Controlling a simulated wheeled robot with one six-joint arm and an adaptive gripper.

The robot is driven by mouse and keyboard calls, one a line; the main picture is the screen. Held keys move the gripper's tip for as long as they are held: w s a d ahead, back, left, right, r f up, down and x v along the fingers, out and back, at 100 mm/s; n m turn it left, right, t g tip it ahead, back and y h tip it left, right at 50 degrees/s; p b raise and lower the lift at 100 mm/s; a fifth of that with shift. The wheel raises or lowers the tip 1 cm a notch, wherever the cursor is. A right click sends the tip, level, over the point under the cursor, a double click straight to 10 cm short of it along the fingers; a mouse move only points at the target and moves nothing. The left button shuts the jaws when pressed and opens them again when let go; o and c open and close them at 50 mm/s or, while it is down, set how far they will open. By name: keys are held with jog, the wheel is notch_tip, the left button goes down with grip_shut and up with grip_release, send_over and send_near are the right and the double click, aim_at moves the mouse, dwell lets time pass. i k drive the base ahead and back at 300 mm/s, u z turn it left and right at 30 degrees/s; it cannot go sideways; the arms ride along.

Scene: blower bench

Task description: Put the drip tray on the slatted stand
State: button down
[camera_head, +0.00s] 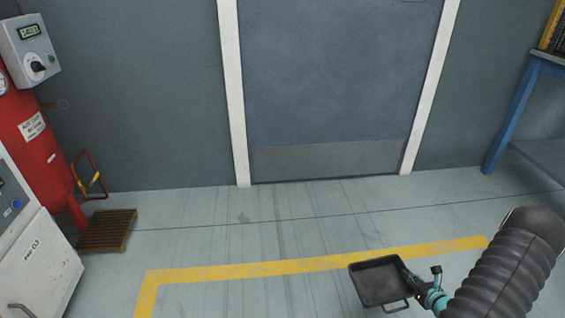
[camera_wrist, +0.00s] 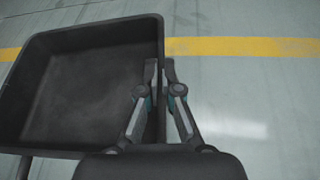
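The drip tray (camera_head: 380,281) is a shallow dark square tray with a wire handle, at the lower right of the head view. My gripper (camera_head: 414,281) is at its right edge. In the wrist view, the tray (camera_wrist: 85,90) fills the left side, and my gripper (camera_wrist: 159,68) has its fingers on either side of the tray's right wall, closed on it. The tray looks held up over the floor, though its height is hard to judge. The slatted stand (camera_head: 106,231) is a low brown wooden stand on the floor at the left, with nothing on it.
A red tank (camera_head: 32,130) and a white cabinet (camera_head: 38,268) stand beside the slatted stand at the left. A yellow line (camera_head: 310,265) marks the floor. The floor before the grey door (camera_head: 335,90) is clear. A blue bench (camera_head: 510,115) stands at the right.

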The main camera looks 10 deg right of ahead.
aim_at(107, 225)
jog(key=u, duration=0.2)
jog(key=i, duration=1.55)
jog(key=u, duration=1.35)
jog(key=i, duration=0.9)
jog(key=u, duration=1.15)
jog(key=i, duration=0.25)
jog(key=u, duration=0.15)
